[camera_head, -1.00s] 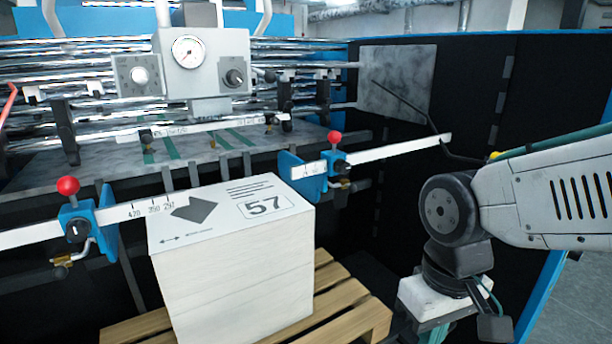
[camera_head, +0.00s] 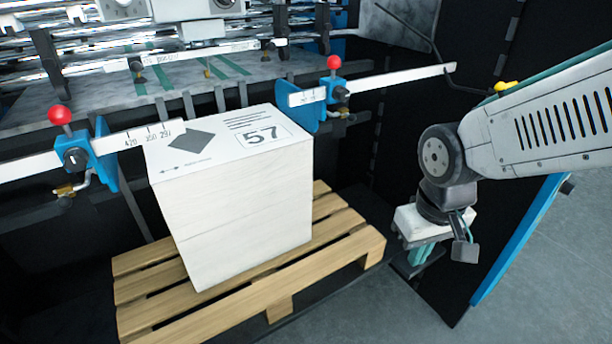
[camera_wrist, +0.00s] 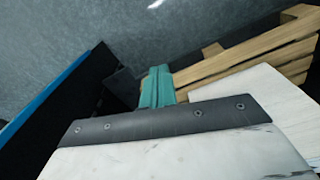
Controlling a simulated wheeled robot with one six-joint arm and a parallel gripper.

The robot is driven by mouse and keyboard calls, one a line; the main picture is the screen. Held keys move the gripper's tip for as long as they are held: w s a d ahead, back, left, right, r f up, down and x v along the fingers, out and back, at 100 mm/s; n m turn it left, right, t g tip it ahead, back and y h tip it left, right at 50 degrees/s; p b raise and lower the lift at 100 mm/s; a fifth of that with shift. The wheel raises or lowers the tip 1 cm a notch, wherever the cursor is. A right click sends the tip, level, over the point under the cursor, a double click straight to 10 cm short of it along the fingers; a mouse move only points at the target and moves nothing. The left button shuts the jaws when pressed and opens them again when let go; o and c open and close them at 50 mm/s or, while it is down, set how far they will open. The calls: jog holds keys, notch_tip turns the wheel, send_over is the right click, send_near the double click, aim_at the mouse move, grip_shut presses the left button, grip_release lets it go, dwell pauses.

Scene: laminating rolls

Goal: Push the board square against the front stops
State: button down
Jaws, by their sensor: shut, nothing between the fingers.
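The board is a tall white stack (camera_head: 245,205) with a "57" label and a dark diamond printed on top. It stands upright on a wooden pallet (camera_head: 350,250), and part of its white side shows at the right of the wrist view (camera_wrist: 262,92). My gripper (camera_head: 425,252) hangs to the right of the stack, apart from it, beyond the pallet's right edge. Its teal fingers (camera_wrist: 157,88) are together and empty, pointing down. Dark upright bars (camera_head: 190,106) stand behind the stack; I cannot tell whether the stack touches them.
Two blue side guides with red knobs, left (camera_head: 88,155) and right (camera_head: 325,98), sit on white scale bars beside the stack's top. Grey floor (camera_head: 540,290) is open at the lower right.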

jog(key=w+a+f+n+t+y, duration=0.2)
jog(key=w+a+f+t, duration=0.2)
jog(key=w+a+f, duration=0.45)
jog(key=n+t+y, duration=0.1)
jog(key=t+y, duration=0.7)
jog(key=t, duration=0.3)
send_near(273, 149)
jog(key=shift+x, duration=3.3)
jog(key=shift+w, duration=0.15)
jog(key=shift+w+a, duration=0.15)
jog(key=shift+w, duration=0.1)
jog(key=v, duration=0.7)
